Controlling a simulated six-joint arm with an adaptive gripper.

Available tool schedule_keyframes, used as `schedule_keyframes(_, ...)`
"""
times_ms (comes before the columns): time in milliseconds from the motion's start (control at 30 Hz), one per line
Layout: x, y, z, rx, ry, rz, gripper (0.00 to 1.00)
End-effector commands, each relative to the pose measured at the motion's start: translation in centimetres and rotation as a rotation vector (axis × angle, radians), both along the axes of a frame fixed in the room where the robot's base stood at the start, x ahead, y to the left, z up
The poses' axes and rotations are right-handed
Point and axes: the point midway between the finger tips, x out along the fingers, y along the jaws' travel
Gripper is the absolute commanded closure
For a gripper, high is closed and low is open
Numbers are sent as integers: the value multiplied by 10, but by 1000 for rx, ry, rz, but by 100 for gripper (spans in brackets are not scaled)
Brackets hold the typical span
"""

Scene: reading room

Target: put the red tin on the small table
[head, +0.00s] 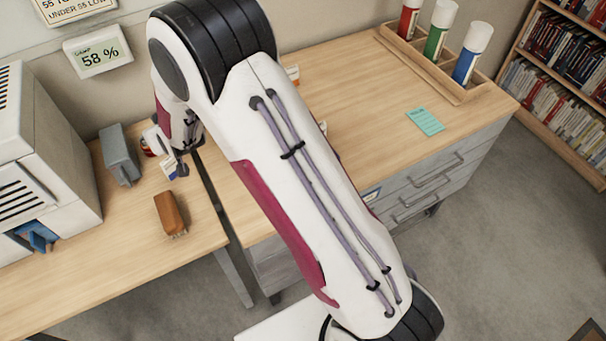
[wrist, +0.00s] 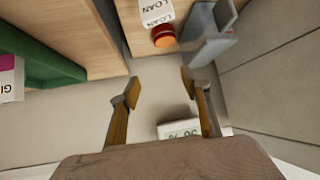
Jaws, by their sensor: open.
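A small round red tin (wrist: 164,36) with an orange-red top shows in the wrist view, beyond my fingertips, next to a white box marked LOAN (wrist: 157,12). In the head view the tin (head: 147,147) is a small red patch on the left-hand table (head: 95,260), by the wall, partly hidden by my arm. My gripper (wrist: 160,85) is open and empty, its fingertips apart from the tin. In the head view its fingers are hard to make out. I cannot tell for certain which surface is the small table.
A grey bookend-like object (head: 120,154) stands close beside the tin. A brown brush (head: 170,214) and a large white machine (head: 45,150) are on the same table. A gap separates it from the desk (head: 360,130), which bears a tube rack (head: 440,75). The desk's middle is largely clear.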

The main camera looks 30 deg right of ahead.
Motion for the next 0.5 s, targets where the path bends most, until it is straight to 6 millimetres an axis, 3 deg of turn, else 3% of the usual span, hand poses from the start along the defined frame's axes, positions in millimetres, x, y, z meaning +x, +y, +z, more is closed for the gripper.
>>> schedule_keyframes(100, -10, -12, 28, 1, 18, -10, 53)
schedule_keyframes(500, -59, -50, 100, -5, 92, -35, 53)
